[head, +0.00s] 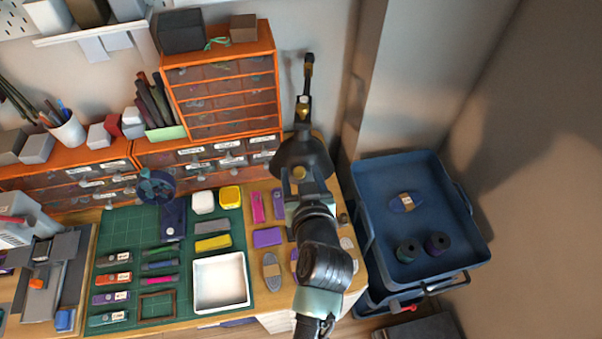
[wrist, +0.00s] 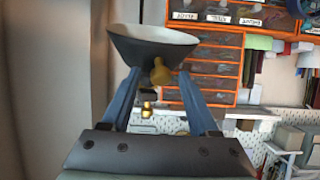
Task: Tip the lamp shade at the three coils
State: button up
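The lamp shade (head: 303,152) is a dark cone at the back right of the bench, on a dark arm with brass joints. In the wrist view the shade (wrist: 125,50) looks like a dark bowl with a pale inside. A brass knob (wrist: 161,73) sticks out from it. My gripper (wrist: 160,85) is open, with a blue finger on each side of the knob and gaps showing between. The fingertips are partly behind the shade's edge.
The blue cart (head: 469,262) stands right of the bench, beside a wall corner. Orange drawers (head: 222,92) stand left of the lamp. A green mat (head: 120,225) with tools and a white tray (head: 220,282) covers the bench left of my arm.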

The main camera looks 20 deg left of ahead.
jog(key=b+v, duration=0.3)
jog(key=v, duration=1)
jog(key=shift+b, duration=0.3)
jog(key=shift+a, duration=0.1)
jog(key=w+d+r+m+t+h, duration=0.1)
jog(key=w+d+r+t, duration=0.15)
jog(key=r, duration=0.65)
jog(key=w+d+r+m+t+h, duration=0.1)
jog(key=w+r+t, duration=0.2)
jog(key=r, duration=0.5)
jog(key=w+d+r+m+t+h, duration=0.1)
jog(key=w+d+r+t, duration=0.15)
jog(key=r, duration=0.65)
jog(key=s+d+r+m+t+h, duration=0.1)
jog(key=s+r+t+h, duration=0.1)
jog(key=r, duration=0.8)
jog(key=s+d+r+m+t+h, duration=0.1)
jog(key=s+r+t, duration=0.4)
jog(key=r, duration=0.5)
jog(key=shift+s+d+m+t+h+b, duration=0.15)
jog(key=shift+d+m+t+h+b, duration=0.25)
jog(key=shift+t+h, duration=0.1)
